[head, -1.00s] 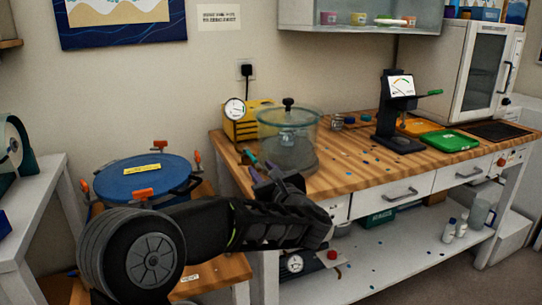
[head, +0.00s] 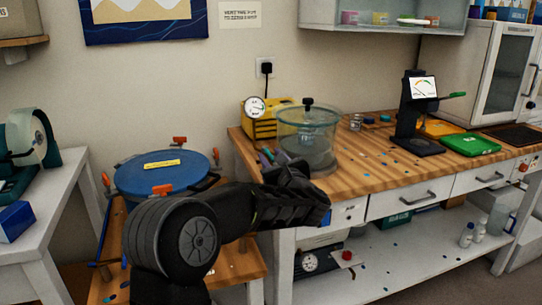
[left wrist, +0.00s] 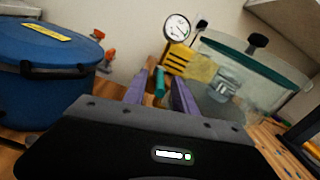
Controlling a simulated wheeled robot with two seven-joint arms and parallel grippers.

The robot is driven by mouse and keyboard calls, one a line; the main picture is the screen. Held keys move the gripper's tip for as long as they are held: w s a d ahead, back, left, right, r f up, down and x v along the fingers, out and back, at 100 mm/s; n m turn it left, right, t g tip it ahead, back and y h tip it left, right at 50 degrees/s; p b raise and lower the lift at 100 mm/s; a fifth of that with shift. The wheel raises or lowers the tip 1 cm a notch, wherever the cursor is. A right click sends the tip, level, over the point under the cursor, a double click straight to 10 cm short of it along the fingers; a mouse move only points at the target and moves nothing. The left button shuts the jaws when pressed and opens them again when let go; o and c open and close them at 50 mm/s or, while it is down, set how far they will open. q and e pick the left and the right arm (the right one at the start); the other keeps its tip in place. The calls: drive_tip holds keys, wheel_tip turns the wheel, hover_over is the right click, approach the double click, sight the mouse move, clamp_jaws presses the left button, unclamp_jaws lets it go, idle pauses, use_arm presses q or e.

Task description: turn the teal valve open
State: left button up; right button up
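The teal valve (left wrist: 160,82) is a small teal handle in the left wrist view, in front of the yellow gauge unit and left of the glass chamber. My left gripper (left wrist: 160,92) has two purple fingers, one on each side of the valve, with visible gaps between them and it. The gripper is open. In the head view the left gripper (head: 273,157) is at the bench's left end, beside the chamber; the valve is small and mostly hidden there by the fingers. My right gripper is not in view.
The clear chamber (head: 306,136) with a black knob stands right of my left gripper. The yellow unit (head: 257,128) with a round gauge (head: 255,107) is behind. A blue lidded pot (head: 160,175) with orange clamps is at left. Small bits dot the wooden bench.

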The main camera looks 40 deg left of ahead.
use_arm(q)
drive_tip(key=shift+w+a, duration=0.2)
drive_tip(key=shift+a, duration=0.1)
clamp_jaws()
idle(1.3)
